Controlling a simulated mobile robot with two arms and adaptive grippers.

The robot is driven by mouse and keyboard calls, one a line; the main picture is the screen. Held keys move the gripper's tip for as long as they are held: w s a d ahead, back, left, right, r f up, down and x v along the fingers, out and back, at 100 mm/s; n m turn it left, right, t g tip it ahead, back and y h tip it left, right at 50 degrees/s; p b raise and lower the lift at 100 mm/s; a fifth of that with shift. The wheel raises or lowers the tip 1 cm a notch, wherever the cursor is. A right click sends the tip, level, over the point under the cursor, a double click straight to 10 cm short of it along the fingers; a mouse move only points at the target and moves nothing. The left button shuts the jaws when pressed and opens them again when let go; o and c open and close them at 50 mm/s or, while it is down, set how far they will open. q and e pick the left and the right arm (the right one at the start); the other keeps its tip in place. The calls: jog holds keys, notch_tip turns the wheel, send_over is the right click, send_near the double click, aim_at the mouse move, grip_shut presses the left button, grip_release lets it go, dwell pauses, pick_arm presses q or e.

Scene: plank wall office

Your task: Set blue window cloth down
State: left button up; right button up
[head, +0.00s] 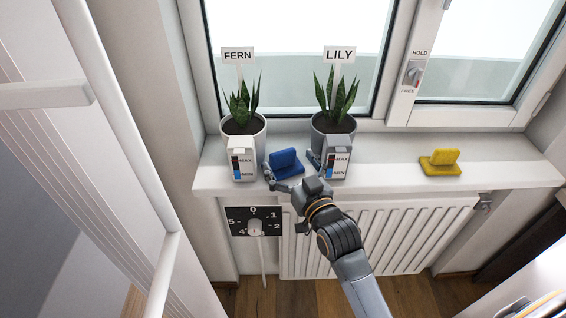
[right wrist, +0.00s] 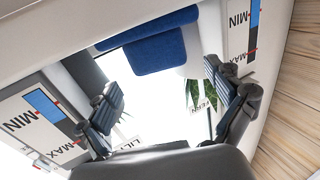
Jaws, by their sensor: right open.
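The blue window cloth (head: 286,163) is on the white windowsill (head: 385,166), between the two plant pots, with a flat lower part and a raised upper part. It also shows in the right wrist view (right wrist: 155,52), beyond my fingers. My right gripper (head: 291,169) is open at the sill's front edge, with its fingers spread to either side of the cloth's near side. In the right wrist view both fingers of my right gripper (right wrist: 168,103) stand wide apart with nothing between their tips. Whether a finger touches the cloth cannot be told. My left gripper is not in view.
The FERN pot (head: 256,128) stands left of the cloth and the LILY pot (head: 322,126) right, each with a MIN/MAX gauge close to my fingers. A yellow cloth (head: 440,162) lies farther right. A radiator (head: 375,235) and a black dial (head: 254,222) are below the sill.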

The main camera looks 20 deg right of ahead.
aim_at(285, 155)
jog(key=w, duration=0.4)
jog(key=shift+a, duration=0.3)
jog(key=shift+s, duration=0.1)
jog(key=c, duration=1.4)
jog(key=shift+o, duration=0.2)
jog(key=shift+r, duration=0.15)
